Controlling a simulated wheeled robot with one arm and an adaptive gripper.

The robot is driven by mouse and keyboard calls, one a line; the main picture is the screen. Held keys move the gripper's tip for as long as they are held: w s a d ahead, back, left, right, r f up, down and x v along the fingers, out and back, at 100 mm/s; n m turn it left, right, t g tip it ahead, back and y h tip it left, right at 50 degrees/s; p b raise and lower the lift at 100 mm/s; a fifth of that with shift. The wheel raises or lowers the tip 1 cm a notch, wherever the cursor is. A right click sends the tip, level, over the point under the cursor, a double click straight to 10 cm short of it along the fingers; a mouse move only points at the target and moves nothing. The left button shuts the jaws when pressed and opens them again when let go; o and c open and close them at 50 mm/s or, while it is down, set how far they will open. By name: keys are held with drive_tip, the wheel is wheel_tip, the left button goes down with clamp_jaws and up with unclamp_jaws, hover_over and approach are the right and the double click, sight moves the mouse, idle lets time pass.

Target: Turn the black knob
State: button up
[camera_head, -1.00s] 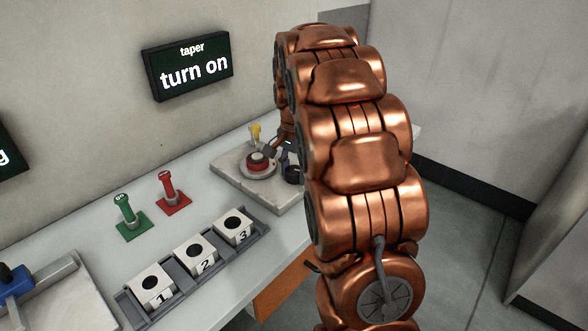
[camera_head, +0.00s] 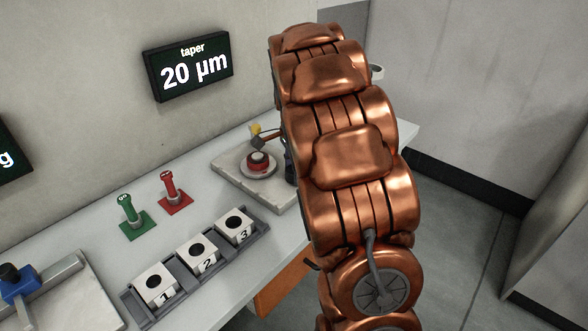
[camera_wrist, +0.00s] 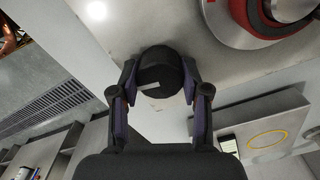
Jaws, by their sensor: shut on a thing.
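The black knob (camera_wrist: 160,72) shows in the wrist view, round and dark with a short pale mark on its face. My gripper (camera_wrist: 160,85) has one finger on each side of it and is shut on it. In the head view my arm hides the knob and the gripper. The pale stone-like plate (camera_head: 228,176) of the station carries a red and black round part on a grey disc (camera_head: 258,170). The wall display (camera_head: 188,66) reads "taper 20 µm".
A yellow-topped part (camera_head: 256,129) stands behind the red part. Green (camera_head: 131,212) and red (camera_head: 170,190) upright gauges stand to the left. A grey rack (camera_head: 222,253) with numbered blocks 1, 2 and 3 lies in front. A blue item (camera_head: 20,287) sits far left.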

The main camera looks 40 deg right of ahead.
idle(0.3)
drive_tip(key=o, duration=1.1)
drive_tip(key=shift+o, duration=0.2)
wheel_tip(320, 180, up, 12)
idle(0.6)
